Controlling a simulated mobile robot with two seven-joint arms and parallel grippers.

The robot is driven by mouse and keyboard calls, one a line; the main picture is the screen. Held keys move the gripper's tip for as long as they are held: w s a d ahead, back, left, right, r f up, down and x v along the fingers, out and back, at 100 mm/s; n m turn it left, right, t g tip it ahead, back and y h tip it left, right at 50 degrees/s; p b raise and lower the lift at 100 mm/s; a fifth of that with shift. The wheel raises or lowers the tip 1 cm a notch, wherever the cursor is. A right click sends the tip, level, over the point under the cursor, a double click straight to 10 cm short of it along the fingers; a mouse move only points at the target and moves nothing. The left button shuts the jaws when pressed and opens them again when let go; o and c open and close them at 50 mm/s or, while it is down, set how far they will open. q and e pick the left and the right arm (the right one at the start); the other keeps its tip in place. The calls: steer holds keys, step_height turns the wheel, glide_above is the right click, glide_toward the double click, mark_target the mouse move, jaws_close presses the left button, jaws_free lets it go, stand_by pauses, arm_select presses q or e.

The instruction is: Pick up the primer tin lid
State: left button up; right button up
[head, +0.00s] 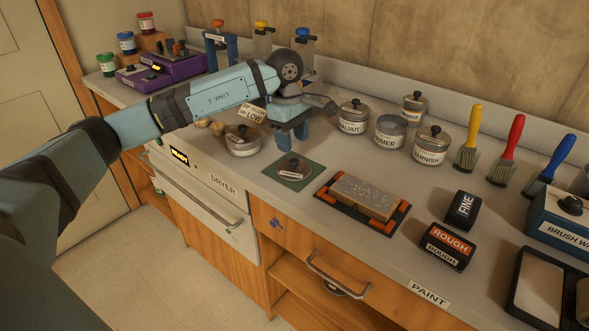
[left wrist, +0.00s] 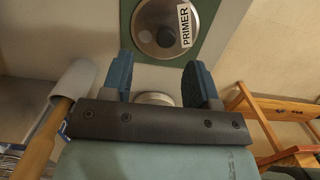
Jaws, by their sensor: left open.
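The primer tin lid (head: 293,172) lies on a small green square mat (head: 316,182) on the counter, a round metal disc with a dark knob. In the left wrist view the lid (left wrist: 152,35) shows its white PRIMER label near the top edge, on the green mat (left wrist: 212,48). My left gripper (head: 293,138) is open and empty, above and just behind the lid in the head view. In the left wrist view its two blue fingers (left wrist: 159,66) stand apart, below the lid in the picture. The primer tin (head: 389,134) stands lidless further right. My right gripper is not in view.
Lidded tins marked walnut (head: 353,119) and varnish (head: 431,147) flank the primer tin. Another lidded tin (head: 242,142) stands left of my gripper. Brushes (head: 507,152) stand at the right.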

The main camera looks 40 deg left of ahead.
mark_target(294, 160)
arm_select(q)
steer(key=f, duration=0.3)
steer(key=s+d+f, duration=0.1)
steer(key=shift+f+b, duration=0.25)
steer(key=shift+b, duration=0.1)
steer(key=shift+w+f, duration=0.1)
steer(key=shift+f, duration=0.4)
jaws_close()
steer(key=shift+r, duration=0.1)
